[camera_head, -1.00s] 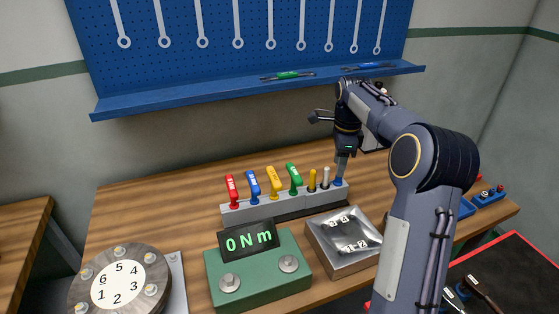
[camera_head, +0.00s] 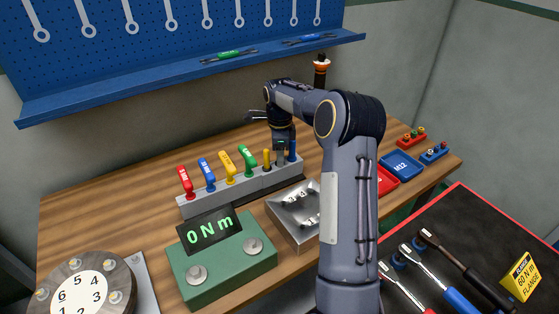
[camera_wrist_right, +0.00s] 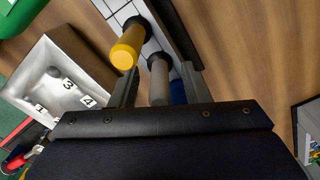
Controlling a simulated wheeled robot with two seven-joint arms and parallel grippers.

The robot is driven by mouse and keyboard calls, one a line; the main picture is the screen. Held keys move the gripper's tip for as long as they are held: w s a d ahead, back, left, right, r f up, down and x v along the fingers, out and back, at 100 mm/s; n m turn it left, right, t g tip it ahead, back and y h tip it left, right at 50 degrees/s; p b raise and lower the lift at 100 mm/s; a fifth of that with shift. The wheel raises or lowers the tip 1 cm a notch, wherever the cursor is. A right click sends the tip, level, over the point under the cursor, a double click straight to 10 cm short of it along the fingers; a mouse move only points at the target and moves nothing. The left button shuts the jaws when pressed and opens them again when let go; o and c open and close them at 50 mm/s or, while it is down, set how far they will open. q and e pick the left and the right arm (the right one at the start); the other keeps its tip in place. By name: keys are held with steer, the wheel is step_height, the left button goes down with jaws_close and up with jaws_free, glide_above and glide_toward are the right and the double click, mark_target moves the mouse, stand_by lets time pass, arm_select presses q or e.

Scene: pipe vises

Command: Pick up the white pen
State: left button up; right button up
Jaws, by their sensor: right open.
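The white pen (camera_wrist_right: 159,78) stands upright in the grey rack (camera_head: 225,196) and looks grey in the right wrist view. The yellow pen (camera_head: 267,158) stands to its left; it also shows in the right wrist view (camera_wrist_right: 128,46). The blue pen (camera_head: 293,151) stands to its right and is partly hidden in the right wrist view (camera_wrist_right: 178,91). My right gripper (camera_head: 281,156) is open and points down at the rack, with its fingers on either side of the white pen. In the head view the gripper mostly hides that pen. My left gripper is out of view.
Several coloured-handled tools, such as the green one (camera_head: 247,160), stand in the rack's left part. A green torque meter (camera_head: 222,264) and a metal numbered tray (camera_head: 288,222) are in front. Red and blue bins (camera_head: 402,165) lie to the right.

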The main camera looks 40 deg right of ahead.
steer(key=shift+c, duration=0.3)
steer(key=c, duration=0.8)
steer(key=shift+c, duration=0.2)
steer(key=shift+r, duration=0.15)
step_height(320, 180, up, 10)
steer(key=shift+f, duration=0.1)
steer(key=shift+s+f, duration=0.1)
